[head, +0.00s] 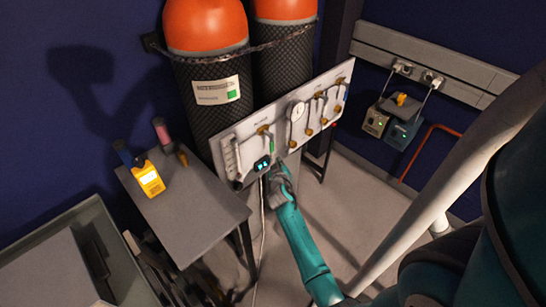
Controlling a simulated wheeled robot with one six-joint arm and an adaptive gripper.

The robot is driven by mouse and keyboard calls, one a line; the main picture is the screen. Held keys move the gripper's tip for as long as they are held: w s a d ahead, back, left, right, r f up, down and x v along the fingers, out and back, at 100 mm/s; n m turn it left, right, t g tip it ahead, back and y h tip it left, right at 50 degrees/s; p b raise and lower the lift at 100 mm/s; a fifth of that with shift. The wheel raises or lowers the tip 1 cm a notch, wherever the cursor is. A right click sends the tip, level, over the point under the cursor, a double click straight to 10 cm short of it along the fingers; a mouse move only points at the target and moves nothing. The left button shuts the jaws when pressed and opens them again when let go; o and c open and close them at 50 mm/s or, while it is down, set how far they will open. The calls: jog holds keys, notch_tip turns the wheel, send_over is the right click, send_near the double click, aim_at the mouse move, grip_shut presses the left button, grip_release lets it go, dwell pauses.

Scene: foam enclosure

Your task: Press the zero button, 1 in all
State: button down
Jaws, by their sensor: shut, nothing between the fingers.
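A pale upright panel (315,100) stands in front of two gas cylinders and carries valves, a dial and a small dark display (262,163) with cyan digits at its lower left. My gripper (276,168) is at the lower left of the panel, just right of the display. The gripper is shut and holds nothing. I cannot tell whether its tips touch the panel. The zero button cannot be made out; it is too small or hidden by the gripper.
Orange-topped cylinders (205,25) stand behind the panel, held by a chain. A grey side table (190,215) at left bears a yellow handheld meter (149,180). A pale slanted pole (450,175) is at right. Bare floor (335,215) lies between.

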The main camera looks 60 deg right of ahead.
jog(key=s, duration=0.2)
jog(key=s+a, duration=0.1)
jog(key=s, duration=0.2)
jog(key=shift+a, duration=0.1)
dwell(0.3)
jog(key=shift+w, duration=0.1)
dwell(0.7)
jog(key=s+a+n+t+y, duration=0.15)
jog(key=s+a, duration=0.25)
jog(key=a, duration=0.6)
jog(key=s+a+n+t+y, duration=0.1)
jog(key=s+a+t+y, duration=0.15)
jog(key=a, duration=0.75)
jog(key=s+a+n+t+y, duration=0.15)
jog(key=s+a, duration=0.35)
jog(key=a, duration=0.5)
jog(key=s+a+r+n+y, duration=0.1)
jog(key=s+a+r+y, duration=0.2)
jog(key=s+a+r, duration=0.4)
jog(key=s+a+r+t+y, duration=0.1)
jog(key=s+a+r+y, duration=0.2)
jog(key=s+a+r, duration=0.3)
jog(key=s+r, duration=0.4)
jog(key=r, duration=0.1)
jog(key=shift+a+n+y, duration=0.35)
jog(key=shift+n, duration=0.05)
